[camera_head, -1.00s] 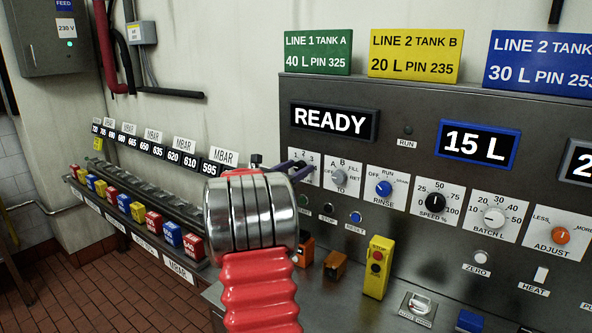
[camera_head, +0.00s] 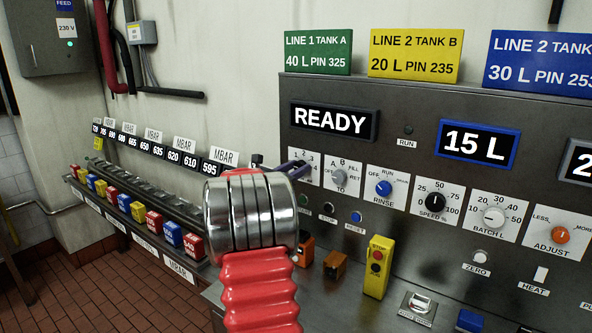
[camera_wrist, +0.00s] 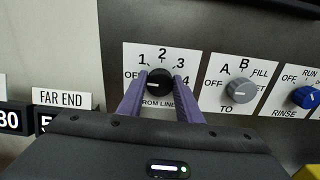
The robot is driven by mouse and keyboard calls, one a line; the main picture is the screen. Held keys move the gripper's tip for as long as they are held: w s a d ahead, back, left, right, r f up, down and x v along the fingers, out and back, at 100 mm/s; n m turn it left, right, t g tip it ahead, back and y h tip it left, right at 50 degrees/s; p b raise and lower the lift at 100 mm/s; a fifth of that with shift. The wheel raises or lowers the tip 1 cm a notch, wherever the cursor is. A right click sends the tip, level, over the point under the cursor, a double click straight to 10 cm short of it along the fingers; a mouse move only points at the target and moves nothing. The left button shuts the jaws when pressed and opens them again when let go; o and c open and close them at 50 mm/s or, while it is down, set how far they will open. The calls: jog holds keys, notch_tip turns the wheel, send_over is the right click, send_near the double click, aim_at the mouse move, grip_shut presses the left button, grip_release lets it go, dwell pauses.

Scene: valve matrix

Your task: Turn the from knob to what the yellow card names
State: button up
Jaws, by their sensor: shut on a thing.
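The yellow card (camera_head: 416,54) stands on top of the panel and reads LINE 2 TANK B, 20 L, PIN 235. The from knob (camera_wrist: 159,83) is black, on a white plate marked OFF, 1, 2, 3, 4 and FROM LINE. My gripper (camera_wrist: 161,84) has its purple fingers on either side of the knob, shut on it. In the head view my gripper (camera_head: 297,168) reaches the from plate (camera_head: 308,160), and my arm and fingers hide the knob.
The grey TO knob (camera_wrist: 240,91) and the blue RINSE knob (camera_head: 384,188) sit close to the right. The display (camera_head: 333,121) reads READY and the blue-framed one (camera_head: 477,144) reads 15 L. A yellow stop box (camera_head: 377,267) stands on the ledge below.

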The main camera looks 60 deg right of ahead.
jog(key=m, duration=0.3)
jog(key=shift+r+m, duration=0.1)
jog(key=shift+m, duration=0.3)
jog(key=m, duration=1.3)
jog(key=shift+s+f, duration=0.2)
jog(key=shift+f, duration=0.1)
jog(key=shift+m, duration=0.3)
jog(key=o, duration=1.1)
jog(key=shift+c, duration=0.2)
